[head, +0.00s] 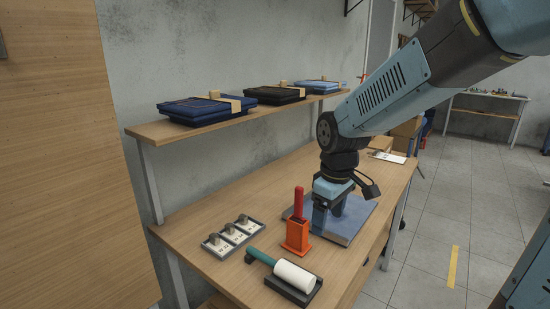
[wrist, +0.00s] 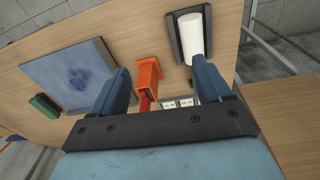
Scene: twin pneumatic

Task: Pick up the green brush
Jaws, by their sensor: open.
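A green block that looks like the brush (wrist: 42,105) lies on the table at the left of the wrist view, beside the blue pad. I cannot make it out in the head view, where my arm may hide it. My gripper (head: 329,212) points down over the blue pad (head: 350,228) in the head view. In the wrist view my gripper (wrist: 163,72) is open, with nothing held between its fingers, and the green block is outside its left finger.
An orange holder (head: 297,237) with a red handle stands close to my gripper. A white roller (head: 295,275) with a green handle rests in a dark tray. Small labelled plates (head: 233,233) lie at the left. A shelf (head: 235,115) with folded clothes runs behind.

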